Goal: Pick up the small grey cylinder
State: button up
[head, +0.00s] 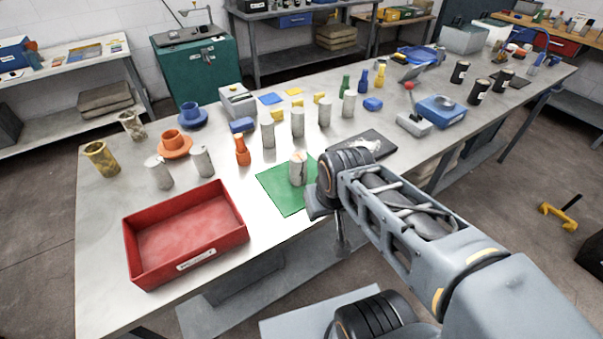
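Several small grey cylinders stand upright on the table. One grey cylinder (298,168) stands on the green mat (278,192), close to the left of my arm's end. Others are a grey cylinder (268,132), a grey cylinder (297,122) and more beside them, plus a grey cylinder (202,161) and a grey cylinder (159,173) behind the red tray. My gripper (320,206) is at the mat's right edge, beside the cylinder there. Its fingers are mostly hidden by my wrist, so I cannot tell whether they are open or touching anything.
The open red tray (185,278) sits empty at the table's front left. An orange bottle-shaped piece (242,152) stands left of the mat. A dark plate (366,146) and a red-knobbed joystick box (413,122) lie to the right. Bare table lies between tray and mat.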

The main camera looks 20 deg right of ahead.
aim_at(298, 160)
jog(key=u, duration=3.35)
jog(key=k, duration=1)
jog(key=z, duration=0.9)
